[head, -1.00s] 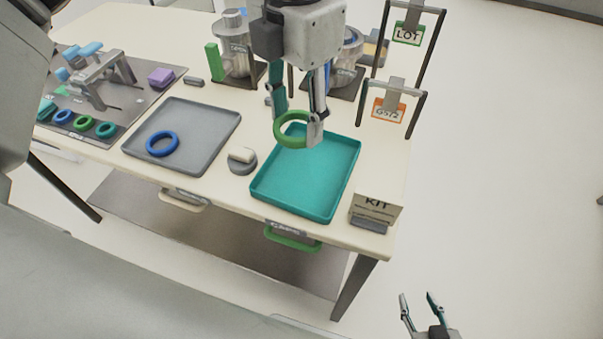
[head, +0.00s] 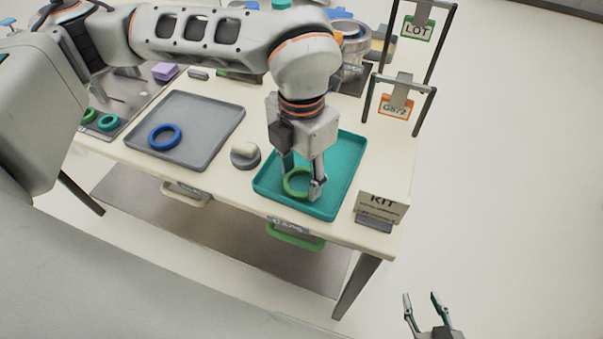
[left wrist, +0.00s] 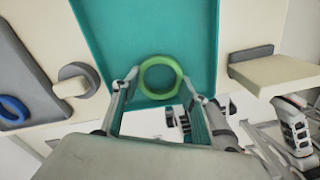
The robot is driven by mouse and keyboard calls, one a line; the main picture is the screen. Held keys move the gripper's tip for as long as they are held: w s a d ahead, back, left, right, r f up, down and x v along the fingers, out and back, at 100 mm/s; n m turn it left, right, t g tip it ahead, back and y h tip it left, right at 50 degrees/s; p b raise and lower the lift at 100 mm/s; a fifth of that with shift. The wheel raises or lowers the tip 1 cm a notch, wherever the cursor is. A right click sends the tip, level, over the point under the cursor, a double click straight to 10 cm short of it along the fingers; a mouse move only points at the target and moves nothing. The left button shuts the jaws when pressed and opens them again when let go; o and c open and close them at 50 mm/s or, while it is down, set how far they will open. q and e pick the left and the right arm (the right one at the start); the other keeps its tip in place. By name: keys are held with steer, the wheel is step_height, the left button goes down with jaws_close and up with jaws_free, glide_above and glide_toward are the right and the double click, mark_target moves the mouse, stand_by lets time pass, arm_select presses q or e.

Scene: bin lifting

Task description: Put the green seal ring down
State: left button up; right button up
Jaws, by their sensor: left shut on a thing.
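The green seal ring (head: 285,184) is between the fingers of my left gripper (head: 302,184), which is shut on it. The ring is low over the front part of the teal tray (head: 344,160); I cannot tell whether it touches the tray floor. In the left wrist view the green ring (left wrist: 146,79) lies between the two fingertips, with the teal tray (left wrist: 150,30) behind it. My right gripper (head: 422,297) is open and empty at the bottom right, away from the table.
A grey tray (head: 205,120) left of the teal one holds a blue ring (head: 153,138). A small grey round base with a pale block (head: 245,155) stands between the trays. A KIT sign (head: 382,207) stands at the right front corner, and framed tags (head: 396,105) stand behind.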

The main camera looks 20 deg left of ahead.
arm_select(q)
steer(key=shift+f, duration=0.2)
steer(key=o, duration=0.9)
steer(key=shift+r, duration=0.3)
step_height(320, 180, up, 12)
steer(key=shift+f+p, duration=0.2)
steer(key=shift+p, duration=0.2)
